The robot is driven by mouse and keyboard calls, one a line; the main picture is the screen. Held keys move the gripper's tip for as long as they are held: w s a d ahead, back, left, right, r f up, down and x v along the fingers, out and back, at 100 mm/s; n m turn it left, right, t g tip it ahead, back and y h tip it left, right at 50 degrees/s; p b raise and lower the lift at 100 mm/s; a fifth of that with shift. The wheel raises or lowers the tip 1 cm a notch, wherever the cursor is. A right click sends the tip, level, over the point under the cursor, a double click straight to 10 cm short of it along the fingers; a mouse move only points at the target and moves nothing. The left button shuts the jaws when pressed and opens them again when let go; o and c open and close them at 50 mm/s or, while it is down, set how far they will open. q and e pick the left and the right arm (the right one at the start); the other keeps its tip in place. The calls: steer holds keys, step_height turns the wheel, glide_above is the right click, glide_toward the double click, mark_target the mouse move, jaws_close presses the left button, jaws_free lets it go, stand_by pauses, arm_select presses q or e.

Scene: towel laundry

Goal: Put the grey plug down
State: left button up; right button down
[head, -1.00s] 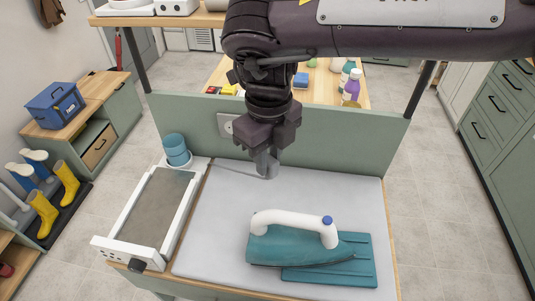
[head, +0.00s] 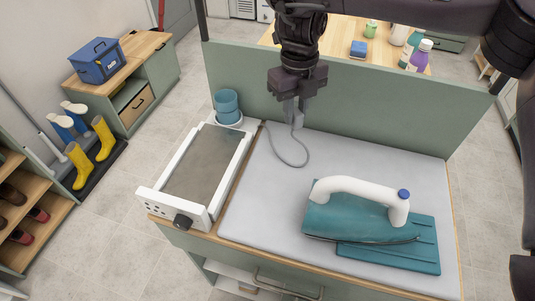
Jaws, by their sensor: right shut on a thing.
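The grey plug (head: 298,120) is at the tips of my right gripper (head: 296,108), which is shut on it and points down. The plug is small and partly hidden by the fingers. It is near the green back panel, over the far part of the grey ironing surface (head: 262,205); I cannot tell whether it touches. A grey cord (head: 291,163) runs from it in a loop onto the surface. A teal and white iron (head: 355,212) rests on a teal mat (head: 405,258) at the right front. My left gripper is not in view.
A white-framed tray-like device (head: 205,165) with a dark knob stands at the left. Teal cups (head: 227,105) are behind it. The green panel (head: 370,115) closes off the back. The grey surface left of the iron is mostly clear.

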glide_above(291, 154)
step_height(291, 154, down, 6)
steer(key=shift+s+r, duration=0.1)
steer(key=shift+r, duration=0.1)
steer(key=shift+s+f, duration=0.15)
steer(key=shift+f, duration=0.95)
steer(key=shift+s+f, duration=0.1)
steer(key=shift+f, duration=0.95)
steer(key=shift+s+f+b, duration=0.1)
steer(key=shift+f+b, duration=0.25)
steer(key=shift+f, duration=0.3)
steer(key=c, duration=1.7)
jaws_free()
steer(key=shift+o, duration=1.1)
steer(key=shift+f, duration=0.1)
steer(key=shift+o, duration=1.1)
steer(key=shift+w+f, duration=0.15)
steer(key=shift+w, duration=0.35)
steer(key=shift+s+r, duration=0.25)
steer(key=shift+r, duration=0.15)
steer(key=r, duration=0.8)
steer(key=shift+w+a+r+p, duration=0.1)
steer(key=shift+w+r+p, duration=0.15)
steer(key=shift+p, duration=0.1)
